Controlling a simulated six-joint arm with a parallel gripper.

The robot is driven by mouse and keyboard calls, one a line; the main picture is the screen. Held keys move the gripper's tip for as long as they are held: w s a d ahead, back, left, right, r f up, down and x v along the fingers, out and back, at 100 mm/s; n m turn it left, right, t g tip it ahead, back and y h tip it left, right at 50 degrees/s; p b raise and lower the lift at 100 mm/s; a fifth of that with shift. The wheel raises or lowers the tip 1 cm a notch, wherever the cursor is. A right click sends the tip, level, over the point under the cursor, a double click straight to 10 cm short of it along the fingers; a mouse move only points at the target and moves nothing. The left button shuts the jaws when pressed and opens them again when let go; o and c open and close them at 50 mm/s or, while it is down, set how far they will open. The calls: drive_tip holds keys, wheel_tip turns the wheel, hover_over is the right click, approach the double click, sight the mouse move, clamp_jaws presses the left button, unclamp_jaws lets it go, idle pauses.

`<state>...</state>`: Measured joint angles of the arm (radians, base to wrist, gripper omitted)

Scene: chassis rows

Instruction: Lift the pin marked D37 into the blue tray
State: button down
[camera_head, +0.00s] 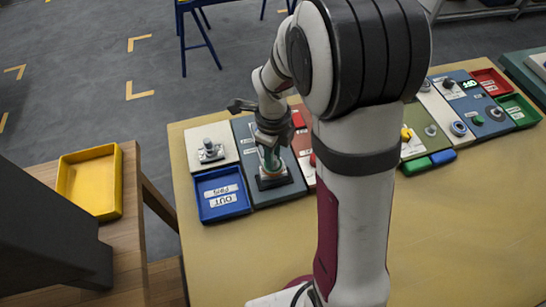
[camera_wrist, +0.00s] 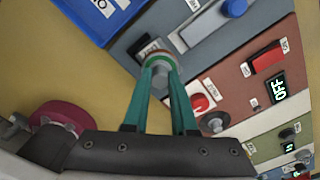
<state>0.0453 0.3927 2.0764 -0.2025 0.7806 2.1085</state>
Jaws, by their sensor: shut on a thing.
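My gripper (camera_head: 269,158) points down over a dark socket block on the blue-grey panel, just right of the blue tray (camera_head: 222,207). In the wrist view its green fingers (camera_wrist: 162,74) are shut on a round pin (camera_wrist: 162,58) with a grey top and a pale and red band. I cannot read a D37 mark on it. I cannot tell whether the pin is still in its seat or raised. The blue tray shows at the top of the wrist view (camera_wrist: 118,22), apart from the pin. It holds white labels, one reading OUT.
A yellow tray (camera_head: 117,201) stands on a wooden table at the left. Panels with a red switch (camera_wrist: 267,60), a red knob (camera_wrist: 200,102) and a blue handle (camera_wrist: 234,8) lie near my gripper. The yellow bench top (camera_head: 460,220) is clear in front.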

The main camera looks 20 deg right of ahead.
drive_tip(key=shift+r, duration=2.15)
drive_tip(key=a+r+n, duration=0.1)
drive_tip(key=a+n, duration=0.3)
drive_tip(key=a, duration=1)
drive_tip(key=shift+s+f, duration=0.15)
drive_tip(key=shift+f, duration=2.2)
drive_tip(key=shift+s+f, duration=0.1)
drive_tip(key=shift+f, duration=2.25)
drive_tip(key=c, duration=0.6)
unclamp_jaws()
drive_tip(key=shift+c, duration=0.2)
